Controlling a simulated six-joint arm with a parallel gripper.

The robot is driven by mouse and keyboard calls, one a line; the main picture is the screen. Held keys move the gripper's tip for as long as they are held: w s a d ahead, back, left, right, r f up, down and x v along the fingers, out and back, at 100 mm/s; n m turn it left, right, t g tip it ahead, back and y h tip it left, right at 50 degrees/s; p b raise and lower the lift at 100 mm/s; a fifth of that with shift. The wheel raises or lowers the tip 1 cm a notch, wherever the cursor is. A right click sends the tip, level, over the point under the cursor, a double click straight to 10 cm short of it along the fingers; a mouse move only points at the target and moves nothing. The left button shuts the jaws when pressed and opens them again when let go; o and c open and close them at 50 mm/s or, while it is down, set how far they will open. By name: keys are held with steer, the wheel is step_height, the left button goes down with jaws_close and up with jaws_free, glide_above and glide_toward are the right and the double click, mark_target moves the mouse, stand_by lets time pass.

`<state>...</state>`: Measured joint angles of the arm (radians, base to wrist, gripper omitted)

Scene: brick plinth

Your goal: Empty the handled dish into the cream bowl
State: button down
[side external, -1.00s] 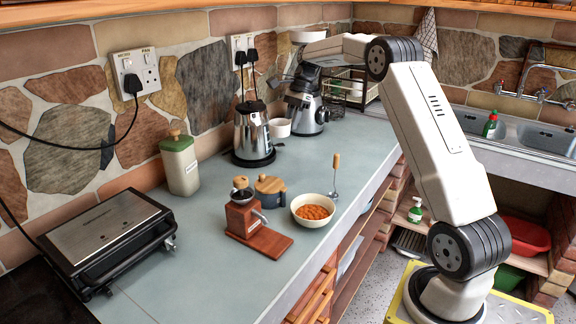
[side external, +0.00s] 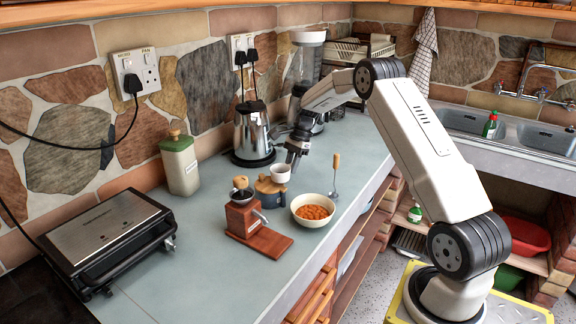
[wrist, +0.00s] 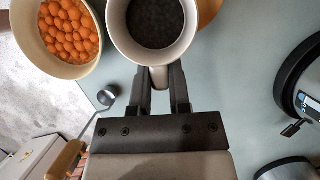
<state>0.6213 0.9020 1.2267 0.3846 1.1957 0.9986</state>
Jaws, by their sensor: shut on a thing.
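The handled dish, a small white cup, hangs above the counter in the side view (side external: 280,174) and looks upright. In the wrist view (wrist: 111,38) its inside shows a dark grey, grainy-looking fill. My gripper (side external: 293,157) is shut on the dish's handle; its fingers also show in the wrist view (wrist: 160,95). The cream bowl (side external: 313,224) stands on the counter just right of and below the dish, and holds several orange, rounded pieces. In the wrist view the bowl (wrist: 72,72) lies left of the dish, and the two do not overlap.
A wooden-lidded pot (side external: 271,188) stands below and beside the dish. A wooden grinder (side external: 243,215) is left of the bowl. A steel kettle (side external: 252,135) and a blender (side external: 307,75) are farther back.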

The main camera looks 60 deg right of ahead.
steer(key=shift+s, duration=0.15)
steer(key=s+a+r+n+t+h, duration=0.1)
steer(key=s+r+t, duration=0.4)
steer(key=s+t, duration=0.1)
steer(key=shift+s+a+n+t, duration=0.25)
steer(key=shift+s+n+t, duration=0.1)
steer(key=shift+t, duration=0.45)
steer(key=shift+s+a+r+t, duration=0.1)
steer(key=shift+s+r+t, duration=0.1)
steer(key=shift+t, duration=0.2)
steer(key=shift+s+r+n+t+h, duration=0.2)
steer(key=shift+r+n+t+h, duration=0.15)
steer(key=shift+r+t, duration=0.65)
steer(key=shift+s+r+n+t, duration=0.1)
steer(key=shift+s+n+t, duration=0.05)
steer(key=shift+t, duration=0.4)
steer(key=shift+s+n+t, duration=0.1)
steer(key=shift+n+t, duration=0.05)
steer(key=shift+t, duration=0.4)
steer(key=shift+s+a+t, duration=0.1)
steer(key=shift+t, duration=0.3)
